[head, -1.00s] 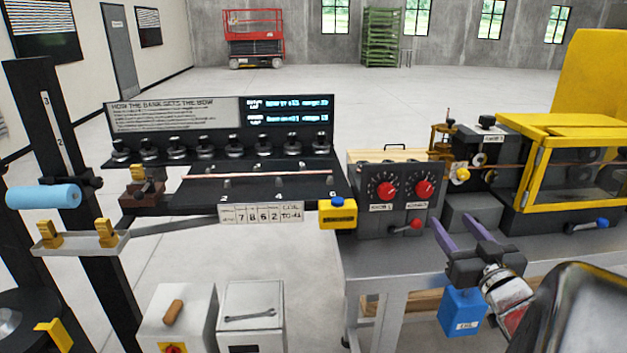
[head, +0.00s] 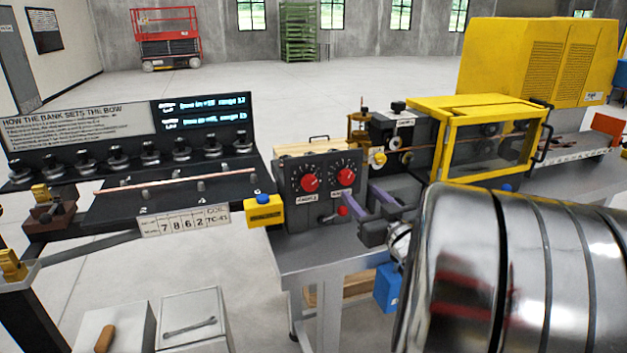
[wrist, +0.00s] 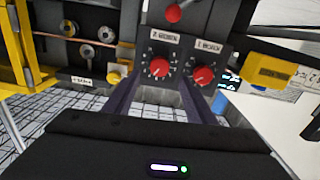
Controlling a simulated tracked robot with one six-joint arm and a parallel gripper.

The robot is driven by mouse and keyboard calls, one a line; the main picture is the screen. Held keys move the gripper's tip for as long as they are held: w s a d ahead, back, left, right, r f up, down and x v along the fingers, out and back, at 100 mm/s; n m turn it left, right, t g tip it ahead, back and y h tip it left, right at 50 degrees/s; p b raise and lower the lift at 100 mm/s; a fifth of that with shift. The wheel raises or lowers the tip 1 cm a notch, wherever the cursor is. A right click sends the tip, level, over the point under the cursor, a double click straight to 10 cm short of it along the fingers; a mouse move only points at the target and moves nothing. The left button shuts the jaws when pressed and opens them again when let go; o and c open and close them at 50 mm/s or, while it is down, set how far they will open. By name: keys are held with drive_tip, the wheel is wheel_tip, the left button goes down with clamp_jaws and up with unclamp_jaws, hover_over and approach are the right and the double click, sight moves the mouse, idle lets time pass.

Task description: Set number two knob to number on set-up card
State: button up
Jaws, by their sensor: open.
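Two red knobs with white-marked dials sit on a grey control box (head: 318,160). The left knob (head: 310,183) and right knob (head: 344,176) have labels too small to read surely. In the wrist view the picture is turned over; the head view's right knob is the left one (wrist: 158,68), whose label seems to start with 2. My gripper (head: 367,196) is open and empty, its purple fingers pointing at the box. In the wrist view that knob shows between the fingertips; contact cannot be told. A white card (head: 185,222) reads 7 8 6 2 beside coil text.
A red-balled lever (head: 342,211) is below the knobs. A yellow box with a blue button (head: 263,210) stands left of them. A yellow-framed machine guard (head: 490,140) is to the right. The black bank with several dark knobs (head: 164,153) is at left.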

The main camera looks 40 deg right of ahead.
sight(348, 179)
drive_tip(key=x, duration=0.7)
drive_tip(key=shift+w+d, duration=0.15)
drive_tip(key=shift+w, duration=0.25)
drive_tip(key=c, duration=1)
